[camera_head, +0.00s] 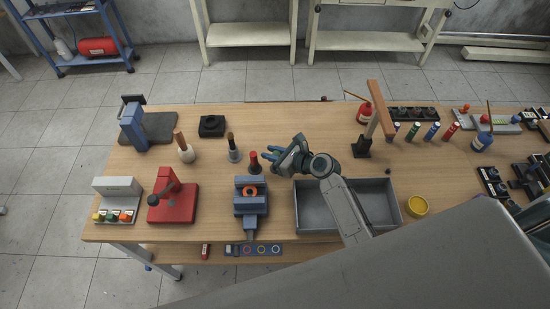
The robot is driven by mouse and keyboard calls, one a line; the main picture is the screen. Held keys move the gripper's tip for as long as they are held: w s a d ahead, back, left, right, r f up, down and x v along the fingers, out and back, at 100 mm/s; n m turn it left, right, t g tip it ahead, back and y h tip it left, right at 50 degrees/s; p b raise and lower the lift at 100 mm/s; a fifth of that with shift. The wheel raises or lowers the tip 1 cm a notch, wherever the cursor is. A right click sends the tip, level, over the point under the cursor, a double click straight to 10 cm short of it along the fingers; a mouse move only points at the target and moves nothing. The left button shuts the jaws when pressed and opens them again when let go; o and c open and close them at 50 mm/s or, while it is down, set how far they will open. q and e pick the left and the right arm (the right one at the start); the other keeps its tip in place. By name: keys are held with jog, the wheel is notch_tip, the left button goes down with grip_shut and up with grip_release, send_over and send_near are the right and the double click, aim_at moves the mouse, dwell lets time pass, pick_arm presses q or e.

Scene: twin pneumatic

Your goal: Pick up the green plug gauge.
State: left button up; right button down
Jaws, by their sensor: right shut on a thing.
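A small green cylinder (414,131), which looks like the green plug gauge, stands at the back right of the bench in a row with blue and red cylinders. My right gripper (274,156) is near the middle of the bench, well to the left of that row. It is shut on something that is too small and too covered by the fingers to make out. A dark piece with a red top (254,162) stands just left of its fingertips; I cannot tell whether they touch. My left gripper is not in view.
A grey two-part tray (310,222) lies under my right arm. A blue-grey fixture with an orange ring (250,203) and a red press (174,203) stand to the left. The back middle of the bench is clear.

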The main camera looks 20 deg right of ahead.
jog(key=shift+r, duration=0.1)
jog(key=shift+r, duration=0.45)
jog(key=s+a+r+b, duration=0.1)
jog(key=s+r+b, duration=0.1)
jog(key=s, duration=0.6)
jog(key=s+a+r+b, duration=0.1)
jog(key=s+r+b, duration=0.1)
jog(key=s, duration=0.6)
jog(key=shift+b, duration=0.3)
jog(key=shift+w+a, duration=0.1)
jog(key=shift+w, duration=0.1)
